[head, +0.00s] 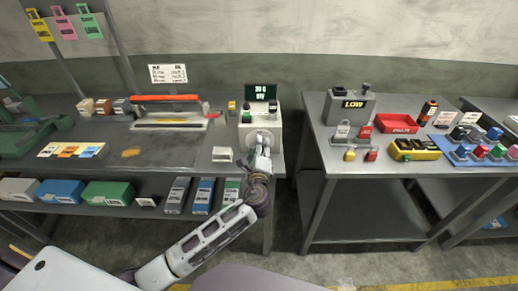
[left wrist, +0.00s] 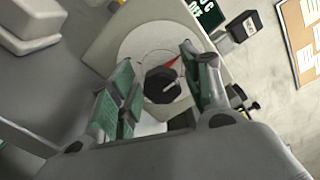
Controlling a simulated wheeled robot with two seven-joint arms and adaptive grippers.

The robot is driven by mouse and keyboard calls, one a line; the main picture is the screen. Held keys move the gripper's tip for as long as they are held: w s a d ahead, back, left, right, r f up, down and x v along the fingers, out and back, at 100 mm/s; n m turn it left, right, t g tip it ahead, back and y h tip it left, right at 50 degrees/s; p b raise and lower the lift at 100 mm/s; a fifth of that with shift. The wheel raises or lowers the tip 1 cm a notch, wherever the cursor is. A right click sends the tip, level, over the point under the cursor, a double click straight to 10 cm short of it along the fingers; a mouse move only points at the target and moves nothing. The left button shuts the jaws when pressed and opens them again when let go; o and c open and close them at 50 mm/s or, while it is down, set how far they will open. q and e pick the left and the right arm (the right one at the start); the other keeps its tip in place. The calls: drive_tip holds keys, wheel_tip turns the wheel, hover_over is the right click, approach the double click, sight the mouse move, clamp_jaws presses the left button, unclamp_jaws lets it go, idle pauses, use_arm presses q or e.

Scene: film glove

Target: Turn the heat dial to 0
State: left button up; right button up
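The heat dial (left wrist: 163,87) is a dark knob on a pale round plate, with a red pointer toward the upper right in the left wrist view. It is on the front of a cream control box (head: 246,135), mostly hidden behind my gripper in the head view. My left gripper (left wrist: 156,58) is open, with one green-padded finger on each side of the knob and gaps visible. It also shows in the head view (head: 263,146), in front of the box. My right gripper is not in view.
A sealer with an orange-red bar (head: 166,98) stands left of the box. A white block (head: 222,154) sits beside the box.

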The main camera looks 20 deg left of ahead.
use_arm(q)
drive_tip(key=v, duration=1.2)
idle(0.7)
idle(0.6)
